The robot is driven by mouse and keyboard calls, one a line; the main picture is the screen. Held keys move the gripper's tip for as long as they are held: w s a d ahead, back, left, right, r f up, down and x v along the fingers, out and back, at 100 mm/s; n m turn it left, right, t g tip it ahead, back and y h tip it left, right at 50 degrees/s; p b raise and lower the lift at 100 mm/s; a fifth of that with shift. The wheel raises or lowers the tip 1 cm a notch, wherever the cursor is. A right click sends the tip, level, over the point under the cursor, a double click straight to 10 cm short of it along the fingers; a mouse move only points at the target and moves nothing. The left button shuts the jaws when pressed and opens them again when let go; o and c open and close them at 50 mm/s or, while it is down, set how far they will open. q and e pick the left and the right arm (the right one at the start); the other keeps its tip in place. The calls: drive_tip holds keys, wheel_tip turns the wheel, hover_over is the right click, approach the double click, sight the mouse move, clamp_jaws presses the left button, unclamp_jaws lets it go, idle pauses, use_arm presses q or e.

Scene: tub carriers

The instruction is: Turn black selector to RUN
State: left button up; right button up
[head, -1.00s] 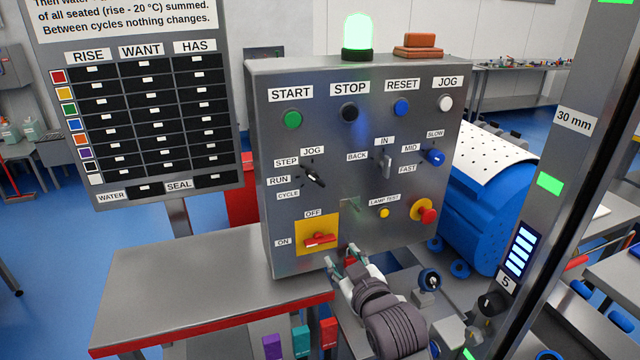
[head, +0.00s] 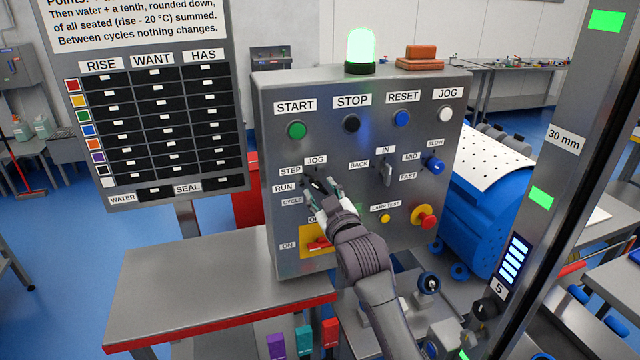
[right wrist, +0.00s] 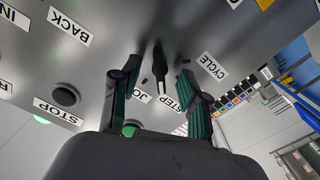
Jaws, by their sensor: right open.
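The black selector (right wrist: 160,72) is on the grey panel front, between the open fingers of my right gripper (right wrist: 160,78) in the right wrist view. One end of its bar points between the JOG (right wrist: 140,95) and STEP labels (right wrist: 181,103); the exact setting is unclear. In the head view my right gripper (head: 321,187) is at the selector's place, hiding most of it. I cannot tell whether the fingers touch it. The RUN label (head: 285,188) is left of the gripper, above CYCLE (head: 292,201). My left gripper is out of view.
The red-handled switch (head: 318,243) on its yellow plate is just below my right gripper. The BACK/IN lever (head: 386,174) and yellow lamp-test button (head: 385,218) are to the right. A grey table (head: 190,285) stands in front at the left.

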drive_tip(key=shift+x, duration=0.8)
drive_tip(key=shift+c, duration=0.2)
clamp_jaws()
drive_tip(key=shift+n+p, duration=0.45)
drive_tip(key=shift+n, duration=0.75)
drive_tip(key=shift+n+p, duration=0.35)
drive_tip(key=shift+n, duration=2.05)
drive_tip(key=shift+f+n+p, duration=0.1)
drive_tip(key=shift+n+p, duration=0.4)
drive_tip(key=shift+n, duration=0.5)
